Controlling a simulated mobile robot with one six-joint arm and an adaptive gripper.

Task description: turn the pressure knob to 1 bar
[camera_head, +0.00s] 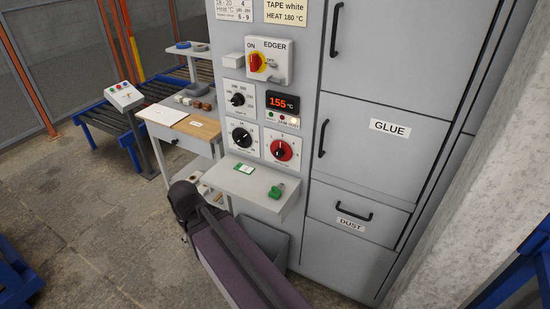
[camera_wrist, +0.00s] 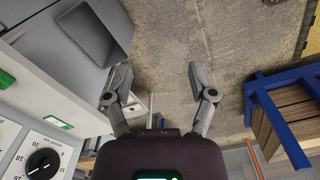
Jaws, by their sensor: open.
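The grey machine panel (camera_head: 222,120) carries three dial knobs in the head view. One is a black knob (camera_head: 238,99) at the upper left, one a black knob (camera_head: 241,136) at the lower left, and one a red knob (camera_head: 282,150) at the lower right. Their small labels are unreadable, so I cannot tell which sets pressure or its value. The wrist view shows a black knob on a white dial (camera_wrist: 43,163) at the lower left. My gripper (camera_wrist: 159,88) is open and empty, its fingers apart over the floor, away from that knob. The gripper fingers are not distinguishable in the head view.
A small shelf (camera_head: 225,182) juts out below the dials, holding a green object (camera_head: 277,190) and a green-white card (camera_head: 243,168). Above are a red-yellow switch (camera_head: 256,63) and a 155 °C display (camera_head: 283,103). A blue rack (camera_wrist: 258,95) with boards stands right in the wrist view.

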